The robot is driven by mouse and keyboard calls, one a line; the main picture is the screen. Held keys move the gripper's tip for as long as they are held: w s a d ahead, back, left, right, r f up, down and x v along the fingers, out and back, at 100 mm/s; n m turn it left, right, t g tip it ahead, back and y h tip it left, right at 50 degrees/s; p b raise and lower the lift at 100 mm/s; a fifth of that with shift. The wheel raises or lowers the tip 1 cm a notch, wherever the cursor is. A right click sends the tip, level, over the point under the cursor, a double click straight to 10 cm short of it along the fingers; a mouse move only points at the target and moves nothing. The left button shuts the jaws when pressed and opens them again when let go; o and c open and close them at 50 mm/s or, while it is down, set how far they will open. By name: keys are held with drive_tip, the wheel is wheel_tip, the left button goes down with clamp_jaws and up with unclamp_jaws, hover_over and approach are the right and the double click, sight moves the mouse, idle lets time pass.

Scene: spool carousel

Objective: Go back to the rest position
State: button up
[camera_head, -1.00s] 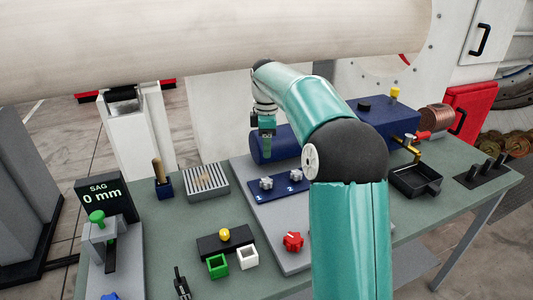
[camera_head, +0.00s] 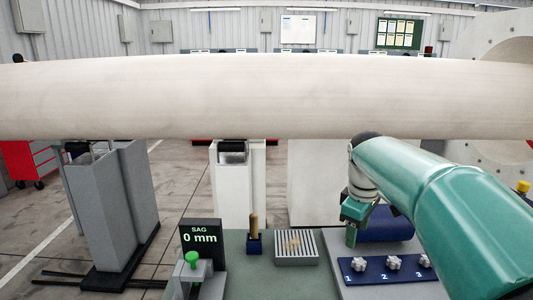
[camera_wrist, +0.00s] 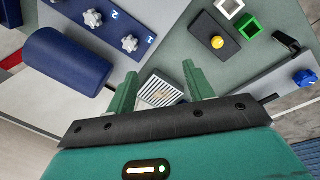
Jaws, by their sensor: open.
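My gripper (camera_head: 352,222) is at the end of my teal arm, above the bench near the blue cylinder (camera_head: 388,224). In the wrist view my gripper (camera_wrist: 160,88) shows two green fingers set wide apart, with nothing held between them. Beyond the fingers lies a silver slatted tray (camera_wrist: 163,93); it also shows in the head view (camera_head: 296,258). The blue cylinder is to the left of the fingers in the wrist view (camera_wrist: 66,60). A blue strip with numbered silver knobs (camera_head: 362,276) lies in front of the cylinder.
A long pale roll (camera_head: 230,97) spans the view behind the bench. On the bench stand the sag display (camera_head: 201,238) reading 0 mm, a green-knobbed lever (camera_head: 192,258) and a wooden-handled tool in a blue holder (camera_head: 254,238). A yellow button (camera_wrist: 217,42) is on a dark block.

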drive_tip(key=s+a+f+m+t, duration=0.2)
drive_tip(key=s+a+f+m, duration=0.1)
drive_tip(key=s, duration=0.8)
drive_tip(key=s+a+f+m+t, duration=0.1)
drive_tip(key=s+m, duration=0.5)
drive_tip(key=s, duration=0.6)
drive_tip(key=shift+s+a+f+m+t+y, duration=0.3)
drive_tip(key=shift+a+f+t+y, duration=0.1)
drive_tip(key=shift+a+f, duration=0.55)
